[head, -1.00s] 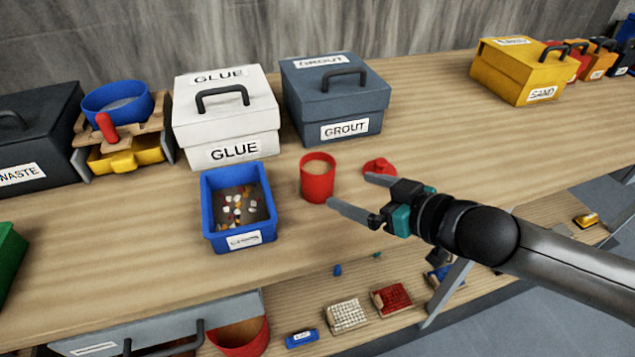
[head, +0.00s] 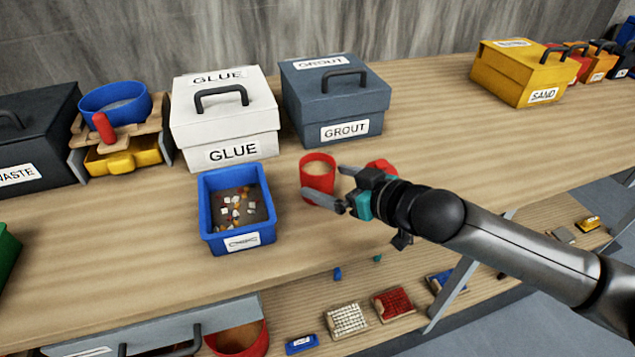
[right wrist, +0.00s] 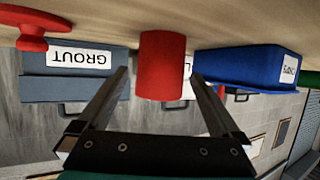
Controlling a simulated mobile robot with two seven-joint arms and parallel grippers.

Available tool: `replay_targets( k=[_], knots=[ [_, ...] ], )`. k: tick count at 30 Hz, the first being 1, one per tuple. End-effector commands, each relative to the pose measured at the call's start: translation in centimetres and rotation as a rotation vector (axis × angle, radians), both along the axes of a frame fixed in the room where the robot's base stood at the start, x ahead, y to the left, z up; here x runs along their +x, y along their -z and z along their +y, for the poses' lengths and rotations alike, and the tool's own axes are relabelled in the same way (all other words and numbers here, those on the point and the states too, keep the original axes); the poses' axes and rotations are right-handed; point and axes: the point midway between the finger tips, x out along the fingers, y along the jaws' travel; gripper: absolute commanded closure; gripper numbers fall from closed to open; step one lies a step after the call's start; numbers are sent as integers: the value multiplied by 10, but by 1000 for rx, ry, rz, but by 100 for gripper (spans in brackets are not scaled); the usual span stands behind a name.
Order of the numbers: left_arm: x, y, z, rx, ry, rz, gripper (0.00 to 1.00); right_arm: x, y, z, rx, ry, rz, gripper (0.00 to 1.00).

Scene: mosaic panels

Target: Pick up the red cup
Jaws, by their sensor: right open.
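The red cup (head: 317,178) stands upright on the bench in front of the grey GROUT box, with pale contents showing at its top. My right gripper (head: 322,181) is open, with its fingers reaching to the cup from the right in the head view. In the right wrist view, which is upside down, the cup (right wrist: 162,65) shows between the two spread fingers (right wrist: 157,85), with gaps on both sides. I cannot tell how deep it sits between them. My left gripper is not in view.
A blue bin (head: 241,240) of chips stands just left of the cup. The GROUT box (head: 335,100) and white GLUE box (head: 225,120) stand behind. A red lid (head: 381,166) lies behind my right gripper. Bare bench lies in front.

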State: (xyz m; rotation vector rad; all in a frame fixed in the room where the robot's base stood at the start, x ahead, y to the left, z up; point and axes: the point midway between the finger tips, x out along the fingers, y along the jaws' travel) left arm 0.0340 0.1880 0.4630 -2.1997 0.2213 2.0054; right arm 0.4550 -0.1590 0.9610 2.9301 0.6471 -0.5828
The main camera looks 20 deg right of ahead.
Motion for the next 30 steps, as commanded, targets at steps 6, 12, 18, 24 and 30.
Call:
replay_targets(
  k=[6,12,18,24,30],
  knots=[
    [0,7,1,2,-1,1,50,22,6,11,2,-1,-2,0],
    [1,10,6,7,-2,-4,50,34,12,17,1,-1,-1,0],
    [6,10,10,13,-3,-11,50,35,13,18,0,-1,0,0],
    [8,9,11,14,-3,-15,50,35,13,18,0,-1,0,14],
    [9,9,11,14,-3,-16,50,35,13,17,0,-1,0,36]
  ],
)
